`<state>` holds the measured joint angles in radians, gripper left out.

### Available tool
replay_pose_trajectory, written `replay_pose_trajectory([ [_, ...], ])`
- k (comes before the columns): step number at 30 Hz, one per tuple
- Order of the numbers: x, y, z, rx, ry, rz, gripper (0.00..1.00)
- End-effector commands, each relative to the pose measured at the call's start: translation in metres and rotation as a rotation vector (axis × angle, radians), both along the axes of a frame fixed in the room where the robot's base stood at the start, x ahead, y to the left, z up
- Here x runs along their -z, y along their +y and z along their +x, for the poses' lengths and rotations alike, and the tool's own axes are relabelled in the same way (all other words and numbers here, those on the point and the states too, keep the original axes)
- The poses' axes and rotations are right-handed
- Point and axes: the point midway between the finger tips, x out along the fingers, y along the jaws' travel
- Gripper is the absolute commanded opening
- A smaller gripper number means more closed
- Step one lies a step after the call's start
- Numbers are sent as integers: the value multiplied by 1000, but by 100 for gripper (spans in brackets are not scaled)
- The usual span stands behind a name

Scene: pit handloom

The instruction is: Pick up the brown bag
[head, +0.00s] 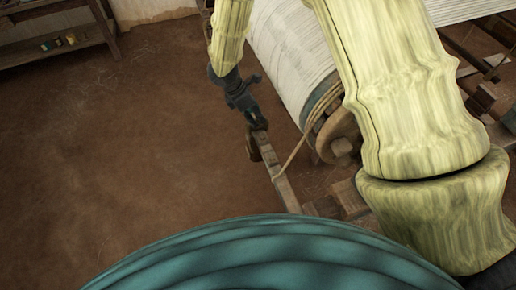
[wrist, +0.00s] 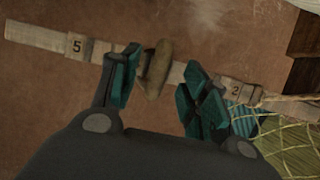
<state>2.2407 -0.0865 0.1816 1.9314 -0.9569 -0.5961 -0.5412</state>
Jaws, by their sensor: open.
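The brown bag (wrist: 158,68) is a small, narrow brown shape lying across a wooden bar (wrist: 48,36) in the wrist view. In the head view a brown piece (head: 251,146) shows beside the bar's upper end, just below my gripper (head: 257,121). In the wrist view my gripper (wrist: 160,72) is open, with one teal finger on each side of the bag. A gap shows between the bag and the right finger; the left finger is closer. Whether either finger touches it I cannot tell.
The bar bears number labels, 5 (wrist: 77,46) and 2 (wrist: 236,89). A rope (head: 293,158) runs to the bar (head: 284,189) from the cloth roll (head: 288,55) of the loom. A wooden shelf (head: 60,52) stands far left. The brown floor (head: 120,150) at left is clear.

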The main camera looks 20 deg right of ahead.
Motion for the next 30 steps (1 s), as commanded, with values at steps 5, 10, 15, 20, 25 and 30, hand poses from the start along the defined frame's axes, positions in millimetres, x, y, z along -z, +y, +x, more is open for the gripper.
replay_pose_trajectory([
  [5, 20, -6, -1, 1, 2, 0, 46],
  [10, 37, -13, 0, -1, 1, -1, 46],
  [15, 45, -16, 0, 0, 0, 1, 46],
  [20, 45, -16, 0, 0, 0, 0, 46],
  [25, 45, -16, 0, 0, 0, 0, 24],
  [30, 45, -16, 0, 0, 0, 0, 0],
])
